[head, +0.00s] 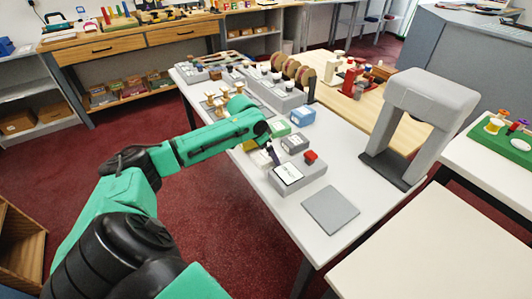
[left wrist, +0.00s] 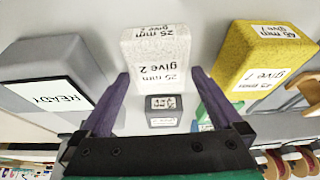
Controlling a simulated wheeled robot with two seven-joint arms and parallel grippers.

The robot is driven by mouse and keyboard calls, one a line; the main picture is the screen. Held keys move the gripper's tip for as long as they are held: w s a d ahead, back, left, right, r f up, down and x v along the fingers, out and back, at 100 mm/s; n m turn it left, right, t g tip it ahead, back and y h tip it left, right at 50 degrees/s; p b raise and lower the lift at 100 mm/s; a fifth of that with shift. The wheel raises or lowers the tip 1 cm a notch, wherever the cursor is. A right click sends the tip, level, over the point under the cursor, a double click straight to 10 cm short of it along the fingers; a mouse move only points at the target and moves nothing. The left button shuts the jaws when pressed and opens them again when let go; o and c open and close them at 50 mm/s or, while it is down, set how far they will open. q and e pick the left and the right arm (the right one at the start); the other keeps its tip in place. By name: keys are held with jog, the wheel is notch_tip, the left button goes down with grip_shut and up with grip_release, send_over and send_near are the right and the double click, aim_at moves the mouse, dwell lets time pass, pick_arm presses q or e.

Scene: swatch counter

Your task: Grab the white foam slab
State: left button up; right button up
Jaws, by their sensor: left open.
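The white foam slab (left wrist: 155,50) is a speckled pale block with printed labels reading 25 mm and give 2, upside down in the left wrist view. In the head view only a pale bit of it (head: 259,158) shows beside my left gripper (head: 270,153), and the arm hides most of it. My left gripper (left wrist: 158,88) is open, its two purple fingers apart. In the wrist view the fingertips are to either side of the slab's labelled lower end. I cannot tell whether they touch it. My right gripper is out of view.
A yellow slab (left wrist: 265,55) and a grey box with a white label (left wrist: 45,85) flank the white slab. A grey arch (head: 425,100) stands to the right.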

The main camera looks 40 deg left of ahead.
pick_arm(q)
jog(key=shift+f, duration=0.15)
dwell(0.4)
jog(key=c, duration=1.2)
